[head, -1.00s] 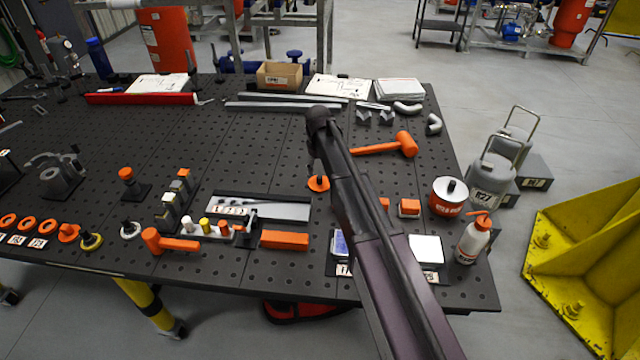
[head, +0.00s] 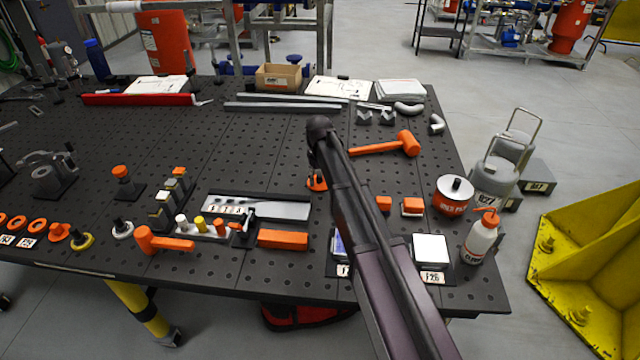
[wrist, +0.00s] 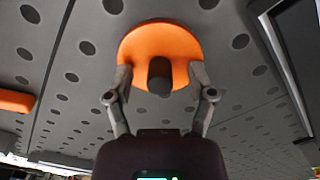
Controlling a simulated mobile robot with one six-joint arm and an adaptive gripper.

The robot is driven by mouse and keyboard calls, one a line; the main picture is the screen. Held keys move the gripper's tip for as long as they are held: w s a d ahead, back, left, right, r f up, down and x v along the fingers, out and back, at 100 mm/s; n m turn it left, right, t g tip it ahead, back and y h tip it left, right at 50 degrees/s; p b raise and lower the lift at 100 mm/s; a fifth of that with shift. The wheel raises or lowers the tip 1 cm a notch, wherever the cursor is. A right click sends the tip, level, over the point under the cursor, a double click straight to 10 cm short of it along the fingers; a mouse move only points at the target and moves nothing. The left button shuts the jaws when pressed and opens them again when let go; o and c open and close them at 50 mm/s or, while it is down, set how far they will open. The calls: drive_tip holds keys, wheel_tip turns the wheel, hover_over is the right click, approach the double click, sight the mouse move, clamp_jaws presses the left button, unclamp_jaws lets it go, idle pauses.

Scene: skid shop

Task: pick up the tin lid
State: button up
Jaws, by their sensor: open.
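The tin lid appears to be the round orange disc with a dark upright knob, lying on the perforated table; in the head view this lid (head: 314,185) is partly hidden by my arm. In the wrist view the lid (wrist: 135,45) is close ahead. My gripper (wrist: 160,75) is open, with one finger on each side of the knob and a gap to it on both sides. Nothing is held. I cannot tell whether the fingertips touch the disc. In the head view my gripper is mostly hidden behind my arm.
An orange mallet (head: 375,148) lies behind and right of the lid. A red tin (head: 453,205) with a pale top and dark knob, and a white bottle (head: 481,240), stand at the right edge. A grey tray (head: 285,209) and an orange block (head: 283,239) lie front left.

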sight(319, 176)
idle(0.4)
clamp_jaws()
drive_tip(key=shift+r, duration=0.1)
wheel_tip(319, 176, up, 10)
drive_tip(key=p, duration=1)
idle(0.3)
idle(0.6)
drive_tip(key=s+d, duration=0.8)
drive_tip(key=shift+s, duration=0.35)
drive_tip(key=shift+d+r, duration=0.1)
